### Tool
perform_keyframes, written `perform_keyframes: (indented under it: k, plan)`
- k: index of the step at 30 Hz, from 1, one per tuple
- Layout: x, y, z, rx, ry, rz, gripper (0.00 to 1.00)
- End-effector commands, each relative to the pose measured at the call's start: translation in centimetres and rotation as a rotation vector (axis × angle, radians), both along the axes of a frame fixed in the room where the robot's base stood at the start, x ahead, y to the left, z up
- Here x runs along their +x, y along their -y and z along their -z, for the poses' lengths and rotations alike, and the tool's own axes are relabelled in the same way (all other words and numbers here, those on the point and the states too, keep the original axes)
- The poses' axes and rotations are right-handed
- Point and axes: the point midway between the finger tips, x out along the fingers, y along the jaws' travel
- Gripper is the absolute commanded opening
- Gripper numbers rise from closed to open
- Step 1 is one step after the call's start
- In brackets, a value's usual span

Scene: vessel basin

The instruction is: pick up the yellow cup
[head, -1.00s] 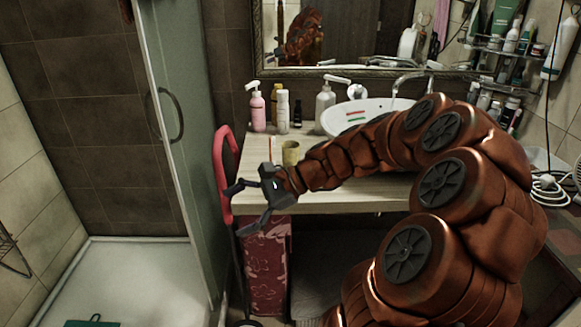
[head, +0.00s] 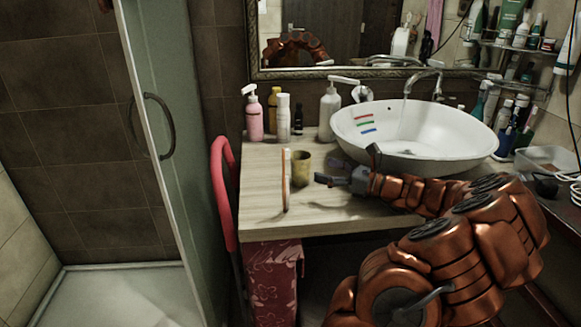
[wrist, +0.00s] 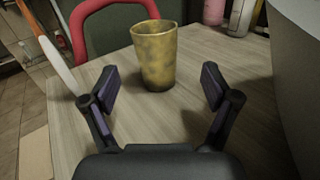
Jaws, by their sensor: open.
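The yellow cup (head: 303,169) stands upright on the wooden counter (head: 262,219), left of the basin in the head view. In the wrist view the mottled yellow cup (wrist: 155,55) is straight ahead, centred beyond the fingertips. My gripper (head: 345,168) is just right of the cup in the head view, low over the counter, its fingers pointing left. In the wrist view my gripper (wrist: 160,88) is open and empty, with a finger on each side and the cup a little past them.
An upright toothbrush-like stick (head: 286,180) stands close left of the cup. Behind are a pink bottle (head: 254,116) and other bottles. The white basin (head: 415,137) is to the right. A red curved frame (head: 222,195) stands beside the counter's left edge. The front counter is clear.

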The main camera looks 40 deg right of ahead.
Motion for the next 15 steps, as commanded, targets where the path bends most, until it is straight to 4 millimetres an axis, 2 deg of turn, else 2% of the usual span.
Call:
perform_keyframes:
  k: [15]
  plan:
    - [4.5, -1.9, 0.4, -0.001, -0.003, -0.007, 0.87]
